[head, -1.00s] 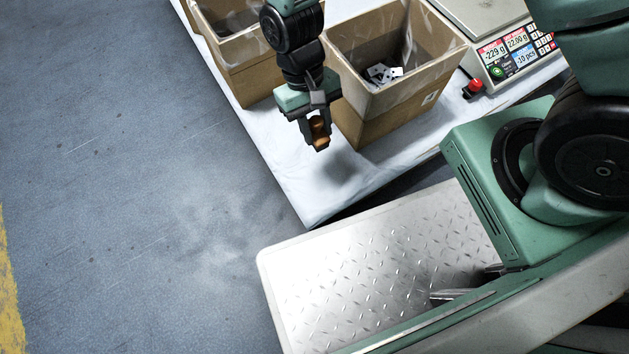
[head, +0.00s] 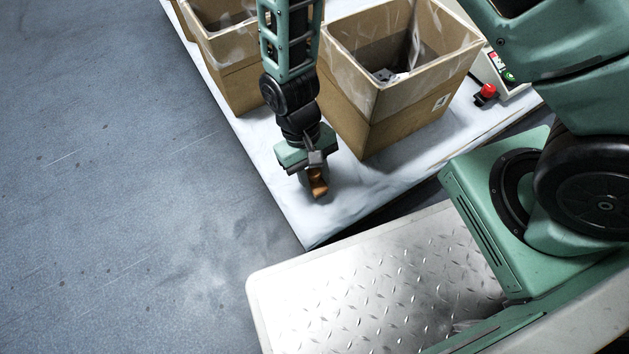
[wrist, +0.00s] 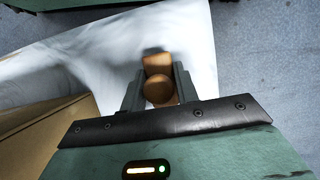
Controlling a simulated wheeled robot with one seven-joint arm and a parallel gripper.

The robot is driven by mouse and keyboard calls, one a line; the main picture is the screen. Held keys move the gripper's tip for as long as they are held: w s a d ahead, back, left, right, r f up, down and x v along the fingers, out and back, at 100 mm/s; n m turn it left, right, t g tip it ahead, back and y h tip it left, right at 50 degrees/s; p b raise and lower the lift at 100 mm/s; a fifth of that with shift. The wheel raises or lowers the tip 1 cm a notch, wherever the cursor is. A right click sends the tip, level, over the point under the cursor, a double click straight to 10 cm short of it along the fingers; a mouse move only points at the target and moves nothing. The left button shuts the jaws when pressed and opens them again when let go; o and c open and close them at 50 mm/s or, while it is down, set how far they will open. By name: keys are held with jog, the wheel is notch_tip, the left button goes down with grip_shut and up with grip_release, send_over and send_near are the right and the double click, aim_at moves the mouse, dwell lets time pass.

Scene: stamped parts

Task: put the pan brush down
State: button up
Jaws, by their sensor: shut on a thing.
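The pan brush (head: 319,188) shows as a brown wooden piece at the lower end of my gripper (head: 316,180) in the head view. In the wrist view the brush (wrist: 159,82) has a rounded knob and a block beyond it, between the two fingers of my gripper (wrist: 158,88). The gripper is shut on it. The brush is low over the white-covered table (head: 345,205), near its front corner. I cannot tell whether it touches the surface. Its bristles are hidden.
A cardboard box (head: 385,115) with a liner and small metal parts stands right of the gripper. Another box (head: 235,75) stands behind on the left. A red knob (head: 486,93) sits by the scale at the right. White table surface around the gripper is clear.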

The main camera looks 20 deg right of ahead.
jog(key=shift+f, duration=0.7)
jog(key=shift+r, duration=0.15)
jog(key=o, duration=0.9)
notch_tip(320, 180, up, 26)
jog(key=w+a+n+t+y+p, duration=0.1)
jog(key=a+n+t+p, duration=0.1)
jog(key=p, duration=0.6)
jog(key=s+d+r+n+t, duration=0.1)
jog(key=s+r, duration=0.1)
jog(key=r, duration=0.1)
jog(key=s+d+r+n, duration=0.1)
jog(key=s+d+r, duration=0.1)
jog(key=r, duration=0.1)
jog(key=s+d+r+n+t, duration=0.1)
jog(key=s+d+r, duration=0.1)
jog(key=s+r, duration=0.1)
jog(key=shift+r+t, duration=0.3)
jog(key=shift+r, duration=0.05)
